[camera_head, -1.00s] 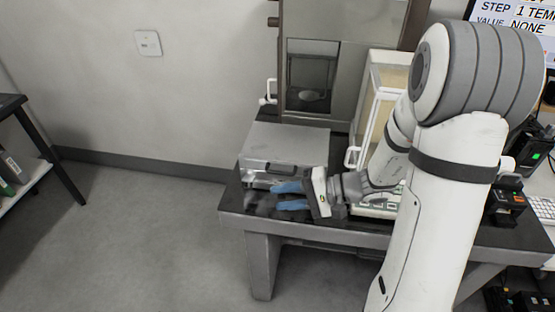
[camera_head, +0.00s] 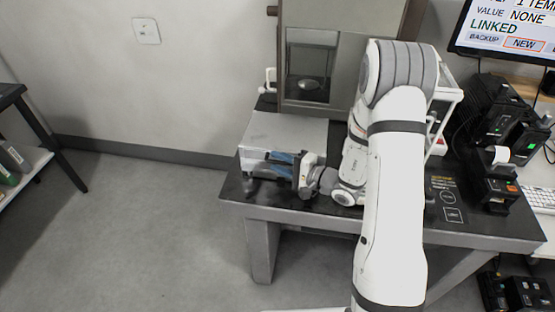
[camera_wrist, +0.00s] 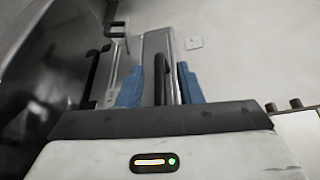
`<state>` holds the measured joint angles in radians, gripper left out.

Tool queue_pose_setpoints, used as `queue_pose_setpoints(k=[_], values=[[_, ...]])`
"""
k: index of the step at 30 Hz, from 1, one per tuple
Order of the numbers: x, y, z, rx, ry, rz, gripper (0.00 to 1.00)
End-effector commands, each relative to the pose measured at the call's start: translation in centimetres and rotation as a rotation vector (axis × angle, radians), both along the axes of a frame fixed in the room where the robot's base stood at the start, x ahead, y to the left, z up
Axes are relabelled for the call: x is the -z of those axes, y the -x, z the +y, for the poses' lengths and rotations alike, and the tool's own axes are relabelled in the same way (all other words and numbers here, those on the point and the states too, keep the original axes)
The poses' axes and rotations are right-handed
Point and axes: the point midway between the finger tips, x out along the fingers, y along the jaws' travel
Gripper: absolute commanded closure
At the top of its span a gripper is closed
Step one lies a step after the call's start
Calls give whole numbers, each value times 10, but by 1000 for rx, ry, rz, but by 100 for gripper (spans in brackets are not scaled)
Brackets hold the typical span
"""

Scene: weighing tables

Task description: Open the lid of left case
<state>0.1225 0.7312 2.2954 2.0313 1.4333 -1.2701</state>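The left case (camera_head: 285,132) is a light grey metal box on the left end of the dark table. Its lid looks shut. My gripper (camera_head: 274,161) is at the front of the case, with its blue fingers pointing left along the front face. In the wrist view, the case (camera_wrist: 157,45) lies ahead, and a dark bar, apparently its handle (camera_wrist: 162,78), shows between the two blue fingers (camera_wrist: 160,88). The fingers are apart, and I cannot tell whether either touches the bar. My gripper and wrist hide part of the case front in the head view.
A glass-fronted cabinet (camera_head: 350,60) stands behind the case. My arm covers much of the table (camera_head: 300,208) and the white-framed enclosure (camera_head: 446,103). A black device and a small printer (camera_head: 500,188) stand at right.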

Motion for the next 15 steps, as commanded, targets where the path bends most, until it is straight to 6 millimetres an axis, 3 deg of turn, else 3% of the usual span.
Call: queue_pose_setpoints(k=[11,15], values=[[1,-4,7,0,-1,1,67],[1,-4,7,-1,-1,1,78]])
